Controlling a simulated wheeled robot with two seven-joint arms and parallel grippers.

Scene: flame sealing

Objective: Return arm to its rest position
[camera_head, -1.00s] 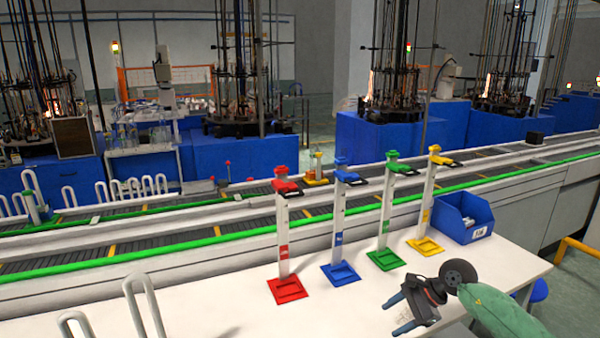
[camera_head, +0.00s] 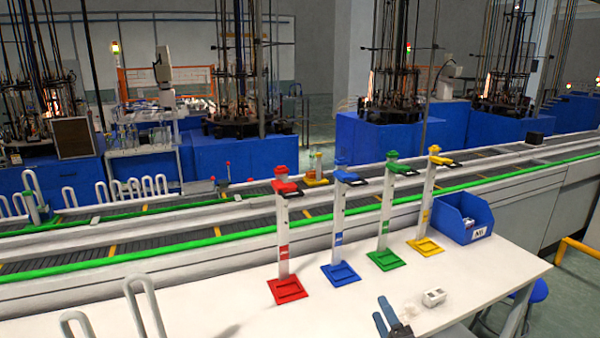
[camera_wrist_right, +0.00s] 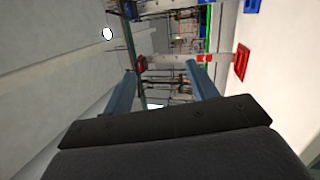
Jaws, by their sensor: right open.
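My right gripper (camera_head: 392,318) shows at the bottom edge of the head view, over the front of the white table. Its two blue-grey fingers are apart with nothing between them. In the right wrist view the same gripper (camera_wrist_right: 158,85) is open and empty, facing the stands from a distance. The rest of my right arm is out of the head view. My left gripper is not in view.
Red (camera_head: 283,235), blue (camera_head: 339,220), green (camera_head: 384,215) and yellow (camera_head: 426,205) stands rise from the white table (camera_head: 210,300). A blue bin (camera_head: 463,217) stands at right. A small white block (camera_head: 433,297) lies near the gripper. A conveyor (camera_head: 120,250) runs behind.

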